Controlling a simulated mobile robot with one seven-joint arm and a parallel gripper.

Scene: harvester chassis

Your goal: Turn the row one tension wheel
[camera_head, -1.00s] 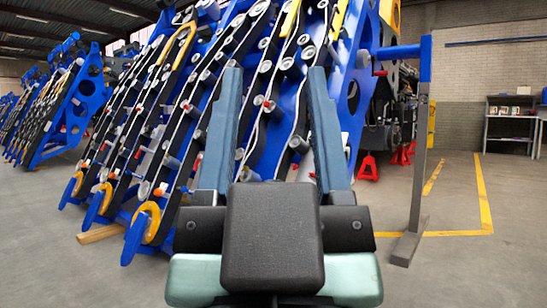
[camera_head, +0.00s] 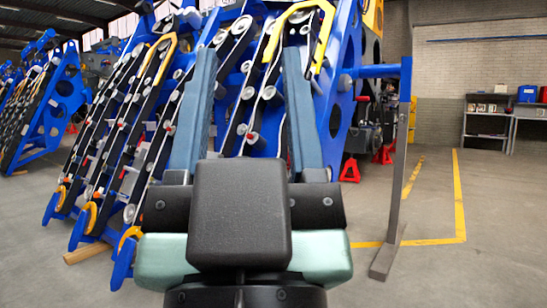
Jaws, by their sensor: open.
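My gripper (camera_head: 249,60) is open. Its two long blue-grey fingers stand apart and point ahead toward the harvester's row units. Nothing shows held between them. The row units are slanted blue frames (camera_head: 337,95) with black belts and several grey wheels (camera_head: 248,93). I cannot tell which wheel is the row one tension wheel. The fingers and the dark block of my wrist hide the middle and lower part of the nearest rows. I see no clear contact between the fingers and any wheel.
A grey upright post (camera_head: 393,170) with a blue bar stands to the right of the rows, on a flat foot. Red jack stands (camera_head: 350,170) are behind it. A shelf (camera_head: 487,120) is at the far right. The right floor is open, with yellow lines (camera_head: 459,200).

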